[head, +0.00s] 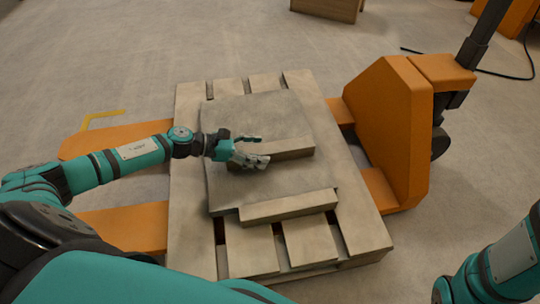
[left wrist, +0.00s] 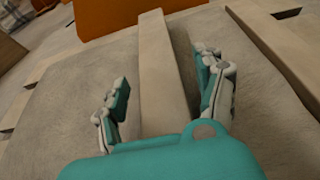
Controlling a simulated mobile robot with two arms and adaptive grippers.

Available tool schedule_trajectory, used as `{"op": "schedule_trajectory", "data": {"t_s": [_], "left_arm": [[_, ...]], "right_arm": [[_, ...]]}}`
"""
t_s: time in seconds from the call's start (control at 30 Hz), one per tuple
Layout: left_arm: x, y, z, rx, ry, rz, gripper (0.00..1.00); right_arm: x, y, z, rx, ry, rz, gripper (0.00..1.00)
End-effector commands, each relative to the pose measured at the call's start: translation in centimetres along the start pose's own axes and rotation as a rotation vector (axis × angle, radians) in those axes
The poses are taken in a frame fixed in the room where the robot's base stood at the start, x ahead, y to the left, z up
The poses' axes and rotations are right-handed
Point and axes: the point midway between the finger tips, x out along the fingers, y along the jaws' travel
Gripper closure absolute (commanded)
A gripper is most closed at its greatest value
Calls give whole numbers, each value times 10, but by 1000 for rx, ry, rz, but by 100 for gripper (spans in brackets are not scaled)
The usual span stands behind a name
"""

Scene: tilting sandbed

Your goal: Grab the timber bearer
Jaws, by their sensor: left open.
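A long, pale timber bearer (head: 290,150) lies on a grey slab (head: 262,110) in the middle of the pallet. My left gripper (head: 257,150) is at the bearer's left end in the head view, with its fingers open. In the left wrist view the bearer (left wrist: 163,75) runs away from me between the two spread fingers of the left gripper (left wrist: 163,80). Neither finger visibly closes on it. The gripper hides the near end of the bearer. My right gripper is out of view.
A second bearer (head: 288,207) lies nearer me, and also shows in the left wrist view (left wrist: 285,55). The wooden pallet (head: 190,215) sits on an orange pallet truck (head: 385,120). A wooden box (head: 328,8) stands far back on open floor.

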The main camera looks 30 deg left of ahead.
Motion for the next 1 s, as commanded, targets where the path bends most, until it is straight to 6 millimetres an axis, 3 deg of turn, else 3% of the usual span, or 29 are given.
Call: {"op": "schedule_trajectory", "data": {"t_s": [0.17,0.7,1.0], "left_arm": [[0,0,0,0,0,0,31],[-1,0,1,1,-1,1,100],[-2,0,4,1,-1,1,100]], "right_arm": [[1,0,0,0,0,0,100],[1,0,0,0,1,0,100],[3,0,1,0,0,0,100]]}}
